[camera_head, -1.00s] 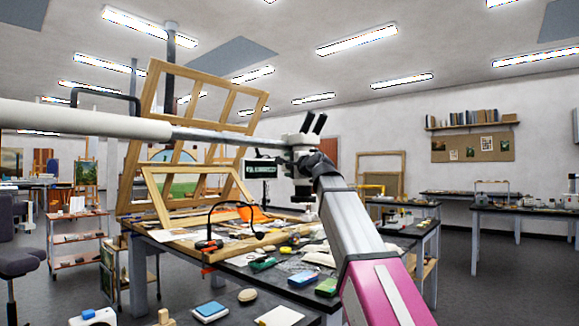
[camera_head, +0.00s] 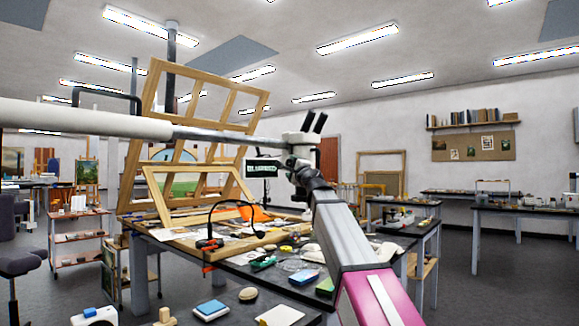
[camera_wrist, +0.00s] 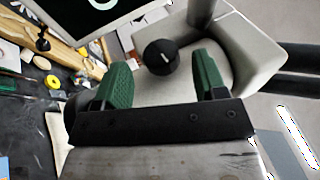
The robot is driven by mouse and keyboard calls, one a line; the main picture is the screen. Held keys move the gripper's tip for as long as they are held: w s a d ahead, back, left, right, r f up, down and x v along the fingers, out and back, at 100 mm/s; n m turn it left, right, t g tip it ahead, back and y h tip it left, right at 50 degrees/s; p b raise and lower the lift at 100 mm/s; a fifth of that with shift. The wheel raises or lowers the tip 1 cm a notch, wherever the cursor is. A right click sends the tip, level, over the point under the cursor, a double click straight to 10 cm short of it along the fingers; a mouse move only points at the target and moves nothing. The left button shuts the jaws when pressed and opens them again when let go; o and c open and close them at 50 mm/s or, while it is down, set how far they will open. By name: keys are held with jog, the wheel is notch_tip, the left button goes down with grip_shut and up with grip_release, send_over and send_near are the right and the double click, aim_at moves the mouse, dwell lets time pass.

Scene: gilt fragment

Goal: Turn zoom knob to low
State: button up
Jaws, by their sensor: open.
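The zoom knob (camera_wrist: 161,57) is a round black knob with a pale mark, on the side of the light grey microscope head (camera_wrist: 235,55) in the wrist view. My gripper (camera_wrist: 163,78) is open, with one green finger on each side of the picture and the knob between and a little beyond their tips. I cannot tell whether the fingers touch it. In the head view the microscope (camera_head: 302,138) hangs on a long horizontal boom (camera_head: 110,120). My arm reaches up to it from the lower right and hides the knob there.
A small screen (camera_head: 262,168) stands beside the microscope. The boom crosses just left of my gripper. Open floor lies to the right.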

aim_at(290, 164)
jog(key=x, duration=0.3)
jog(key=shift+w, duration=0.15)
jog(key=c, duration=0.9)
